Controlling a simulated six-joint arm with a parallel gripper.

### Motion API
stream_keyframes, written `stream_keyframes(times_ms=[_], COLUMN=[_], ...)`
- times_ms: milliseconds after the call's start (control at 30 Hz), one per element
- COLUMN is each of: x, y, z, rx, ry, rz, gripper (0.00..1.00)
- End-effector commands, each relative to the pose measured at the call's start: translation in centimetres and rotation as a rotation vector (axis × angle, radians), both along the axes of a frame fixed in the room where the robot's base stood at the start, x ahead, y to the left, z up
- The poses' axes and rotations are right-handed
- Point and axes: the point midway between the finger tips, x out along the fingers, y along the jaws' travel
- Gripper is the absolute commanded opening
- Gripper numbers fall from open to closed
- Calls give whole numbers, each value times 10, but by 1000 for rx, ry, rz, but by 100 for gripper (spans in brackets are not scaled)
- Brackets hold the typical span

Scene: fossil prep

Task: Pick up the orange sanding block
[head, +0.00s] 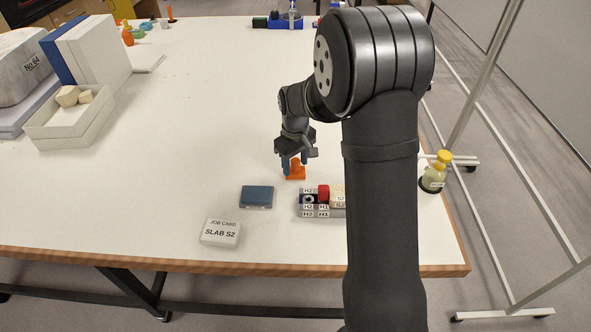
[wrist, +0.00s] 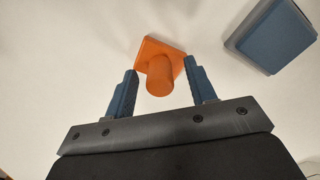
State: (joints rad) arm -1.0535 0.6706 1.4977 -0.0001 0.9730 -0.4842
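The orange sanding block (head: 297,173) stands on the white table, close to the middle right in the head view. In the wrist view the orange block (wrist: 160,78) shows a flat square base and a round upright handle. My gripper (head: 291,165) is low over the table at the block. In the wrist view my gripper (wrist: 162,82) is open, with one blue finger on each side of the handle and a visible gap on both sides. The gripper hides part of the block in the head view.
A labelled grey rack (head: 312,212) stands close by at right. A yellow-capped bottle (head: 435,172) is near the right edge. The table's left middle is clear.

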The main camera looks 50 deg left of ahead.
Motion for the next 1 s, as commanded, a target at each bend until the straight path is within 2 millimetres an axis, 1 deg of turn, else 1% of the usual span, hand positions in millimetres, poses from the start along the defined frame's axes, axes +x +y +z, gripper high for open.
stream_keyframes(times_ms=[33,167,200,233,267,533,667,767,867,1000], x=[0,0,0,0,0,0,0,1,1,15], y=[0,0,0,0,0,0,0,1,1,-27], z=[0,0,0,0,0,2,9,22,41,59], rx=[0,0,0,0,0,0,1,4,4,2], ry=[0,0,0,0,0,0,-1,-2,-2,-1], rz=[0,0,0,0,0,0,0,0,0,-6], gripper=[43,17,10,4,1,1,1,1,1,1])
